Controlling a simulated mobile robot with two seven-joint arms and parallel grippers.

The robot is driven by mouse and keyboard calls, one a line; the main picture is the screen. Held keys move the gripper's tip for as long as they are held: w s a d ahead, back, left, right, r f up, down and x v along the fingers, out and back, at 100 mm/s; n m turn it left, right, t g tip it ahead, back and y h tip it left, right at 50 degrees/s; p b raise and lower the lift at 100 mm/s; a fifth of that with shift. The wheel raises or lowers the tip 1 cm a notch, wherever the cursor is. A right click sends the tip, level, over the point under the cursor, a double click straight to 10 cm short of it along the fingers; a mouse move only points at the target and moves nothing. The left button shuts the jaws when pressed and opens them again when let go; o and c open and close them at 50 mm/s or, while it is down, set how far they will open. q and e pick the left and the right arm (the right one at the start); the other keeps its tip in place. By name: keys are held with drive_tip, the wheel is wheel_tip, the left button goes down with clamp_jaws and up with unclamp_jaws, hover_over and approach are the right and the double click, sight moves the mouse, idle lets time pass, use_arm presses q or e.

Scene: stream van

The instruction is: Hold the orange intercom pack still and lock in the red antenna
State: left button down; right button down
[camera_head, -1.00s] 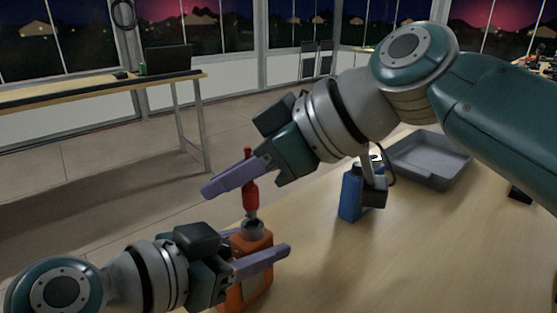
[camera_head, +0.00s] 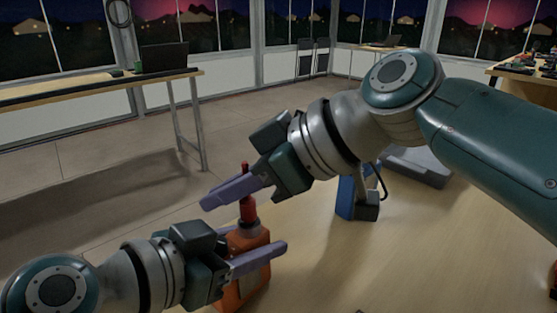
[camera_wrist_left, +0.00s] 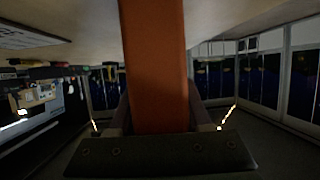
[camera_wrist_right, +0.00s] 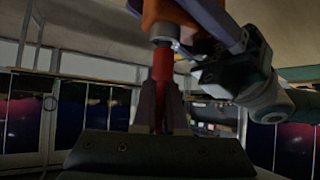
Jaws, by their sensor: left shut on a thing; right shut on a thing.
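The orange intercom pack (camera_head: 252,287) stands at the near edge of the table in the head view. My left gripper (camera_head: 255,258) is shut on its body, and the pack's orange side (camera_wrist_left: 155,65) fills the middle of the left wrist view. The red antenna (camera_head: 248,208) stands upright over the pack's grey socket (camera_head: 249,231). My right gripper (camera_head: 228,192) is shut on the antenna. In the right wrist view the antenna (camera_wrist_right: 162,70) meets the grey collar (camera_wrist_right: 162,38) under the inverted-looking pack. Whether it is locked cannot be told.
A blue device (camera_head: 345,196) with a black part stands behind on the table. A grey tray (camera_head: 425,168) lies further back, partly hidden by my right arm. The table right of the pack is mostly clear. Another table (camera_head: 90,90) with a laptop stands at the far left.

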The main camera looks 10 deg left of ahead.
drive_tip(key=shift+f, duration=0.2)
drive_tip(key=c, duration=0.9)
unclamp_jaws()
drive_tip(key=v, duration=1.2)
drive_tip(key=shift+o, duration=0.2)
drive_tip(key=shift+s, duration=0.1)
